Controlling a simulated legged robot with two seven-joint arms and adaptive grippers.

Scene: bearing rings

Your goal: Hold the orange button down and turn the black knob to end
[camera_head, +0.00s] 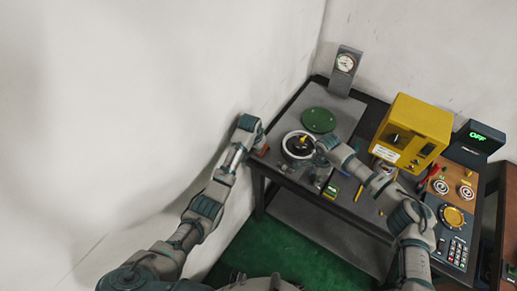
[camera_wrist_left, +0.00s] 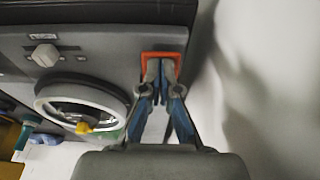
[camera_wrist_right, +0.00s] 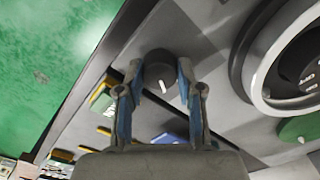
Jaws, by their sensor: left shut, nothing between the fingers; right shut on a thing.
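The orange button (camera_wrist_left: 182,62) is on the grey panel in the left wrist view, and shows as a small orange spot in the head view (camera_head: 265,151). My left gripper (camera_wrist_left: 161,72) is shut and empty, with its fingertips over the button's face, hiding its middle. They appear to touch it; I cannot tell how far it is pressed. The black knob (camera_wrist_right: 158,68) is round, with a white pointer mark, near the panel edge in the right wrist view. My right gripper (camera_wrist_right: 157,80) is shut on it, one finger on each side. In the head view the right arm hides the knob.
A wall borders the left side.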

